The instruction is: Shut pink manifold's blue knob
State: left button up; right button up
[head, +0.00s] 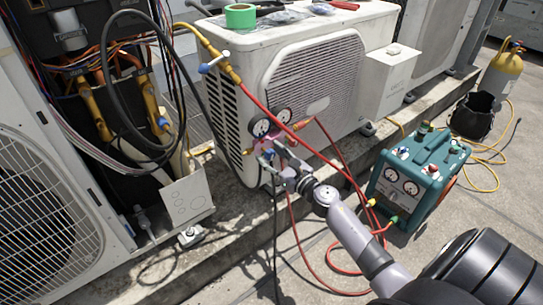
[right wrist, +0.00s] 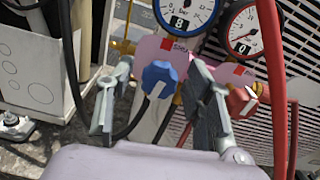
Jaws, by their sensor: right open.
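The pink manifold (head: 265,143) hangs in front of the white condenser, with two round gauges above it. In the right wrist view the manifold (right wrist: 148,47) carries a blue knob (right wrist: 160,78) at centre and a red knob (right wrist: 242,101) to the right. My right gripper (head: 277,167) is at the manifold in the head view. In the wrist view its open fingers (right wrist: 159,92) stand on either side of the blue knob, with visible gaps; contact is not seen. The right finger lies between the blue and red knobs. My left gripper is not in view.
Red hoses (head: 328,158) and a black hose run close around the manifold. The white condenser (head: 255,75) stands right behind it. A teal recovery machine (head: 420,165) sits to the right, with a black bucket (head: 473,115) and yellow cylinder (head: 502,72) beyond.

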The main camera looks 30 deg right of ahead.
jog(key=shift+c, duration=0.2)
grip_shut()
dwell(0.3)
